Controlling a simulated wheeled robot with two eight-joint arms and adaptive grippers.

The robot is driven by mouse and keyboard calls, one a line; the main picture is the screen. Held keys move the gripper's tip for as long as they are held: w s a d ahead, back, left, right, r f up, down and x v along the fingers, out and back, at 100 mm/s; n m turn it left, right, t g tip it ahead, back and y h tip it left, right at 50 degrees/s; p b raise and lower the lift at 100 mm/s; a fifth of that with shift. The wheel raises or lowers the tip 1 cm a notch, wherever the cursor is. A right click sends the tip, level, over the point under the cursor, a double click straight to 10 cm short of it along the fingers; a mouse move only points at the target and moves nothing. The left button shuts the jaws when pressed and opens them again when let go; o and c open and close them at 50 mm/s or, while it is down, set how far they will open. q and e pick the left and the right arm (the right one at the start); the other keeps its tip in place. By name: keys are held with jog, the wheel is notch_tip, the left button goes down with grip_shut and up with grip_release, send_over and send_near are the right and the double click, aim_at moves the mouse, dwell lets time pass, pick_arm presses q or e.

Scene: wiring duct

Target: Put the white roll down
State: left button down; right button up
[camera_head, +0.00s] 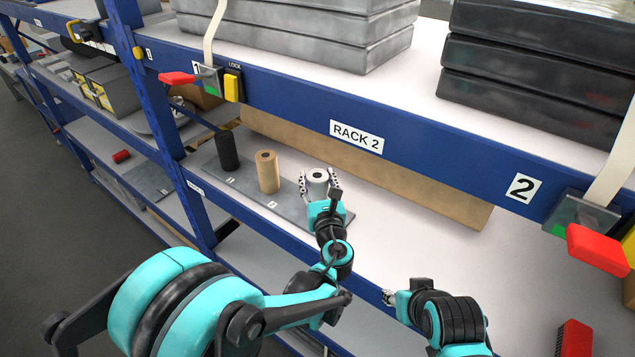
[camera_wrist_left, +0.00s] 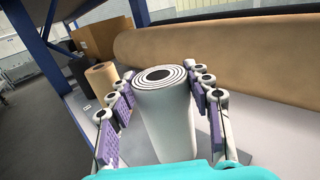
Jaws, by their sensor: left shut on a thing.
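The white roll (camera_head: 317,175) stands upright between the fingers of my left gripper (camera_head: 320,183), at the right part of a grey plate (camera_head: 290,201) on the rack shelf. In the left wrist view the white roll (camera_wrist_left: 165,122) shows its spiral top, and the left gripper (camera_wrist_left: 163,85) is shut on its sides. Its foot is hidden by the hand, so I cannot tell whether it touches the plate. My right gripper (camera_head: 388,297) is mostly hidden by its own arm near the shelf's front edge.
A tan roll (camera_head: 268,174) and a black roll (camera_head: 228,152) stand upright on the plate to the left. A long brown roll (camera_head: 400,172) lies behind. The blue RACK 2 beam (camera_head: 430,155) runs above. A red brush-like block (camera_head: 574,338) lies far right. The shelf between is clear.

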pick_arm(q)
jog(key=shift+f, duration=0.3)
jog(key=shift+f, duration=0.2)
jog(key=c, duration=0.7)
grip_release()
